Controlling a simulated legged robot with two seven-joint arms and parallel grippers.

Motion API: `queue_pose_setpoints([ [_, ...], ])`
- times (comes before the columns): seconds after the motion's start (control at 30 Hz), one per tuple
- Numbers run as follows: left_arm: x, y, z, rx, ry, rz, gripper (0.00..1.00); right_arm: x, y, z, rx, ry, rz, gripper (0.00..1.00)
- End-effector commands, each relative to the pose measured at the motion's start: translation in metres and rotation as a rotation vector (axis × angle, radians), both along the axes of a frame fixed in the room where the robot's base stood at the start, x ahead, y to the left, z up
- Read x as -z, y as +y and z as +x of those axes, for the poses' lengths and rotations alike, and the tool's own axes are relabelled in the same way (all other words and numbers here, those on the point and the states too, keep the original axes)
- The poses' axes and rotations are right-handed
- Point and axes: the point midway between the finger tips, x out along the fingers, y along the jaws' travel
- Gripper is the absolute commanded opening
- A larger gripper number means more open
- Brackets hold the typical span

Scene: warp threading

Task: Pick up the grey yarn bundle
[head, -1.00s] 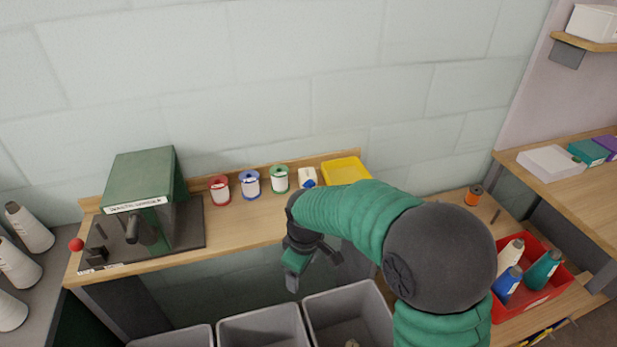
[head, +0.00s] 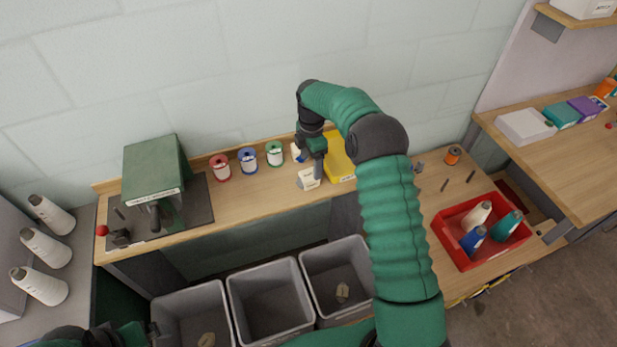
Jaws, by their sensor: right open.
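I cannot pick out a clearly grey yarn bundle.
Red, blue and green spools (head: 247,160) stand along the bench back. A yellow tray (head: 341,168) is partly behind my right arm. A green machine (head: 152,168) stands left.

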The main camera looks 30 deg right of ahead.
Motion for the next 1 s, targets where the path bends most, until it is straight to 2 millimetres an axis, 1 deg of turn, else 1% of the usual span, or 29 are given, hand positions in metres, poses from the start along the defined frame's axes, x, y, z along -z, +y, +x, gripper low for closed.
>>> queue_pose_setpoints([
  [0.13, -0.005, 0.0, 0.0, 0.0, 0.0, 0.0, 1.0, 0.014, 0.001, -0.001, 0.0, 0.001, 0.0, 0.73],
  [0.3, -0.013, 0.0, 0.0, 0.0, -0.001, 0.0, 1.0, 0.045, 0.004, -0.002, 0.0, 0.003, -0.001, 0.73],
  [0.4, -0.014, 0.0, 0.0, 0.0, -0.001, 0.0, 1.0, 0.057, 0.004, -0.001, 0.0, 0.0, -0.002, 0.73],
  [0.6, -0.013, 0.0, 0.0, 0.0, 0.0, 0.0, 1.0, 0.059, 0.004, -0.002, 0.001, -0.002, -0.002, 0.73],
  [0.63, -0.013, 0.0, 0.0, 0.0, 0.0, 0.0, 1.0, 0.059, 0.004, -0.002, 0.001, -0.002, -0.002, 0.71],
  [1.0, -0.013, 0.0, 0.0, 0.0, 0.0, 0.0, 1.0, 0.059, 0.004, -0.001, 0.001, -0.001, -0.001, 0.23],
])
